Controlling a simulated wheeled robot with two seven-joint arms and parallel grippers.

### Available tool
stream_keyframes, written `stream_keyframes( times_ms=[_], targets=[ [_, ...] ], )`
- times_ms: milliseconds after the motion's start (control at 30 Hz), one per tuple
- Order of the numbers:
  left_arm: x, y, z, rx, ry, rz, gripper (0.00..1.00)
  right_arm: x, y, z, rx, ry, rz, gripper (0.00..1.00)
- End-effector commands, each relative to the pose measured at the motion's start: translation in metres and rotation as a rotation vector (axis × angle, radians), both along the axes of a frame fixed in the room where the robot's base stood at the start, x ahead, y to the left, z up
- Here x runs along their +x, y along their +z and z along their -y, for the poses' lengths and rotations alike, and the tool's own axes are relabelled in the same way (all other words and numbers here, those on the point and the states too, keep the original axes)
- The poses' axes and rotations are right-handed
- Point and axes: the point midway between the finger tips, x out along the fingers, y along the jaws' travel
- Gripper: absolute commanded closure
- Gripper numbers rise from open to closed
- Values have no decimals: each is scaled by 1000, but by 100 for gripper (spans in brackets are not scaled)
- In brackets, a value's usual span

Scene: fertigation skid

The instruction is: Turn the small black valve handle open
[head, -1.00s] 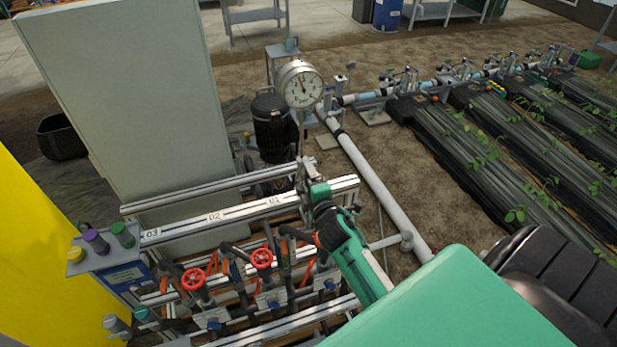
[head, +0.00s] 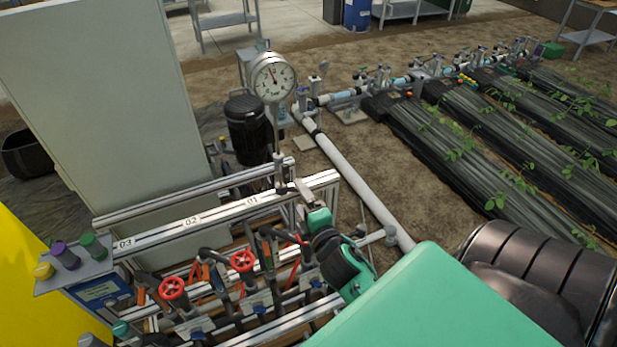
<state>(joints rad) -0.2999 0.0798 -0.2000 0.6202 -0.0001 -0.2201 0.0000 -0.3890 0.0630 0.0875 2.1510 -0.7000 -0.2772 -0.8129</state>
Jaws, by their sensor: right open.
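My right gripper (head: 301,190) is at the right end of the upper aluminium rail (head: 222,212), near the label 01. Its jaws are open, small and partly hidden by my own green and black wrist. Nothing shows between them. The pressure gauge (head: 273,78) stands on a thin stem just left of the gripper. I cannot pick out the small black valve handle for certain; several dark pipes and fittings crowd below the rail, partly behind my arm. My left gripper is not in view.
Two red handwheels (head: 172,288) (head: 242,261) sit on the manifold below the rail. A shelf with coloured-capped bottles (head: 66,256) is at the left. A tall grey cabinet (head: 105,110) and black pump (head: 247,128) stand behind. A white pipe (head: 355,185) runs along the soil at right.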

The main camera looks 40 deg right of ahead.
Motion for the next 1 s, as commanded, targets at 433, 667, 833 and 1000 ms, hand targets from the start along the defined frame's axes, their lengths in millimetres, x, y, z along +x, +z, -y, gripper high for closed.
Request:
stream_keyframes(
  times_ms=[433,667,833,1000],
  targets=[
    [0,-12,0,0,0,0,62,-33,0,-8,-1,0,0,20],
    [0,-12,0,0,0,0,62,-33,0,-8,0,0,0,20],
    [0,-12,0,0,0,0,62,-33,0,-8,0,0,0,20],
    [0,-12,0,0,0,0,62,-34,-1,-8,23,-7,-9,20]
  ],
)
